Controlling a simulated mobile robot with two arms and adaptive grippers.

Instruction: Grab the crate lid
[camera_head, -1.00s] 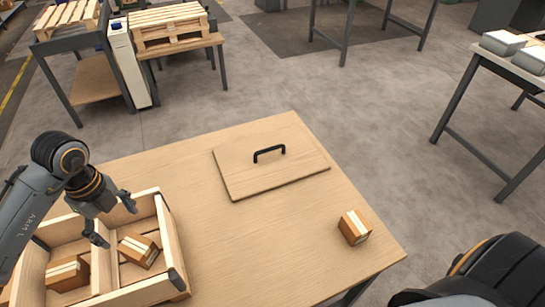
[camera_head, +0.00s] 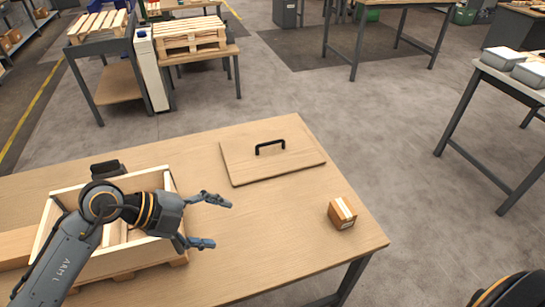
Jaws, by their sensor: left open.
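The crate lid (camera_head: 262,164) is a flat wooden panel with a black handle (camera_head: 270,147) on top. It lies flat toward the far right part of the wooden table (camera_head: 262,247). My left gripper (camera_head: 219,222) is open and empty, with its fingers pointing right, nearer to me and left of the lid, apart from it. The open wooden crate (camera_head: 165,251) stands at the left of the table, partly hidden behind my left arm. My right gripper is not in view.
A small cardboard box (camera_head: 342,213) with a pale stripe sits near the table's right edge. The tabletop between crate, lid and box is clear. Other tables, one with stacked pallets (camera_head: 190,36) and one with grey containers (camera_head: 503,57), stand beyond across open floor.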

